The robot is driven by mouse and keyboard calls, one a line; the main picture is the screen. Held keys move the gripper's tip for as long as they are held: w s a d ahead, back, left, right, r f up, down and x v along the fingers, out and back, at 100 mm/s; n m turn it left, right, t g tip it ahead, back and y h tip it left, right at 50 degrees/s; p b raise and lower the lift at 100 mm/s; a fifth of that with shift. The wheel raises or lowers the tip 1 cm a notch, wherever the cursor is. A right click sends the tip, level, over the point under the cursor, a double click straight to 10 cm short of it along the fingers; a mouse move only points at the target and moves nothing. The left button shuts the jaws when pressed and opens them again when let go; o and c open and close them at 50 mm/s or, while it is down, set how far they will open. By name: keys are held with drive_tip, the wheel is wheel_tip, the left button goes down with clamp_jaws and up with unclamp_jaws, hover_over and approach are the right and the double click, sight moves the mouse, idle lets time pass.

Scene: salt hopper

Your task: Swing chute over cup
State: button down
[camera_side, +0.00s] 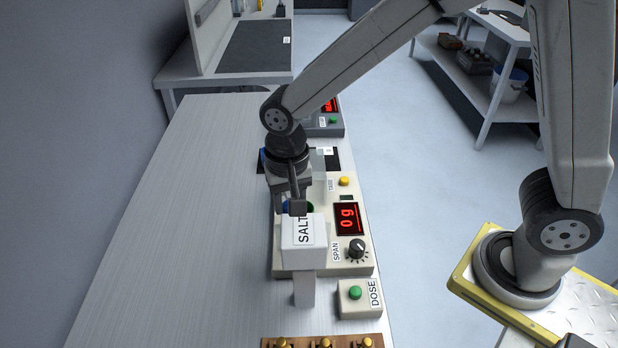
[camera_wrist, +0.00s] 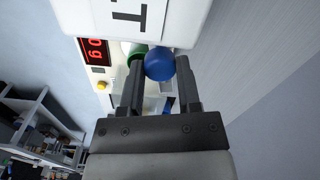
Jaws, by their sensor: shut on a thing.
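The white salt hopper (camera_side: 303,258), labelled SALT, stands over the scale's cream housing (camera_side: 335,268). In the wrist view the hopper (camera_wrist: 165,22) fills the top. My gripper (camera_wrist: 159,72) is shut on a round blue knob (camera_wrist: 160,64) just beside the hopper. In the side view my gripper (camera_side: 297,205) is behind the hopper, which hides most of the knob. A green rounded part (camera_wrist: 137,49) shows just left of the knob. The chute's spout and the cup cannot be clearly made out.
The red display (camera_side: 348,218) reads 0 g, with a SPAN dial (camera_side: 357,248) below it. A DOSE box (camera_side: 360,298) stands in front, and a wooden rack (camera_side: 320,342) with brass-coloured knobs lies at the bottom edge. The bench (camera_side: 185,240) is clear at left.

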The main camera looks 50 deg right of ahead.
drive_tip(key=shift+s+d+r+m, duration=0.1)
drive_tip(key=shift+s+d+m, duration=0.3)
drive_tip(key=shift+m, duration=0.45)
drive_tip(key=shift+s+d+m, duration=0.2)
drive_tip(key=shift+d+m, duration=0.25)
drive_tip(key=shift+m, duration=0.4)
drive_tip(key=shift+c, duration=1.5)
unclamp_jaws()
drive_tip(key=shift+s, duration=0.1)
wheel_tip(320, 180, up, 8)
drive_tip(key=shift+d, duration=0.1)
drive_tip(key=s+d+f+n+t, duration=0.1)
drive_tip(key=s+d+f+n, duration=0.1)
drive_tip(key=d+f+n, duration=0.2)
drive_tip(key=s+d+f+n+t, duration=0.1)
drive_tip(key=s+d+f+n, duration=0.2)
drive_tip(key=d, duration=0.6)
wheel_tip(320, 180, down, 3)
drive_tip(key=shift+s+r+n+t, duration=0.1)
drive_tip(key=shift+s+n+t, duration=0.25)
drive_tip(key=shift+n, duration=0.75)
